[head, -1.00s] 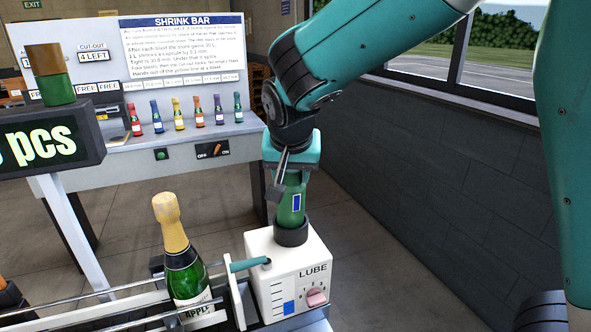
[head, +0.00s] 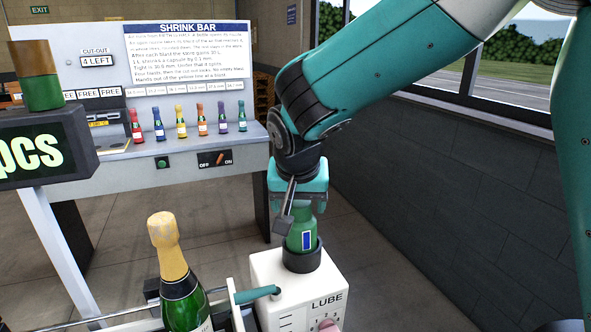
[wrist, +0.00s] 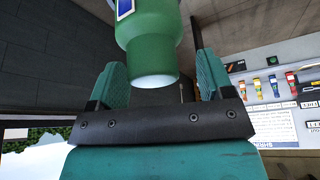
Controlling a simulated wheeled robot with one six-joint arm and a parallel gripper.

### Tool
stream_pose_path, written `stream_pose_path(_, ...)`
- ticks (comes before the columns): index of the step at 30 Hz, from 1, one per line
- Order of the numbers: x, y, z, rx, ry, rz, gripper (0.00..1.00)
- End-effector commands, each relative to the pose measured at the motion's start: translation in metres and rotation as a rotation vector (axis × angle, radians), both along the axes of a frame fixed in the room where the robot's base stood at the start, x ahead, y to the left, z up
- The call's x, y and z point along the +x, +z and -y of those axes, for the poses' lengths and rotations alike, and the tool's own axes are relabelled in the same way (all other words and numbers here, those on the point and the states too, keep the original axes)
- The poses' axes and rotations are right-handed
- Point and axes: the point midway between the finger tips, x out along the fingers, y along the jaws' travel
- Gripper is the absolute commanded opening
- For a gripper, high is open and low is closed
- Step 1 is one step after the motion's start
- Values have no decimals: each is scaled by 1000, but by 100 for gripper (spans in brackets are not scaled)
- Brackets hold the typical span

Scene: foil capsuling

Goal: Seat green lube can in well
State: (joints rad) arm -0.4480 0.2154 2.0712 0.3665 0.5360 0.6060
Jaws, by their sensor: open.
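The green lube can (head: 299,236) with a blue label stands roughly upright, its lower end inside the dark ring of the well (head: 302,260). The well is on top of the white LUBE box (head: 268,288). The can's bottom is hidden in the ring. My gripper (head: 299,204) is directly above, at the can's top end. In the wrist view the can (wrist: 148,48) points its narrower, pale-tipped end between my gripper's spread fingers (wrist: 160,68), with gaps on both sides. The gripper is open and holds nothing.
A gold-topped bottle (head: 178,262) stands left of the LUBE box, beside a teal nozzle (head: 257,294) and metal rails. A display with a green-and-brown block (head: 38,75) is at far left. The Shrink Bar bench (head: 180,150) with small bottles is behind. Right of the box is clear.

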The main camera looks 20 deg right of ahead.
Motion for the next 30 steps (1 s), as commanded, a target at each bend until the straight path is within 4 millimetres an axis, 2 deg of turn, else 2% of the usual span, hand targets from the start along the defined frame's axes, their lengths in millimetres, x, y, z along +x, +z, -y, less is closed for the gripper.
stream_pose_path(2,-6,17,-3,4,2,9,74)
stream_pose_path(7,0,55,-9,6,-3,3,74)
stream_pose_path(12,-3,95,-13,6,-10,-2,74)
stream_pose_path(15,-5,111,-15,5,-12,-5,74)
stream_pose_path(21,-8,128,-17,4,-13,-8,74)
stream_pose_path(30,-8,130,-18,4,-13,-9,74)
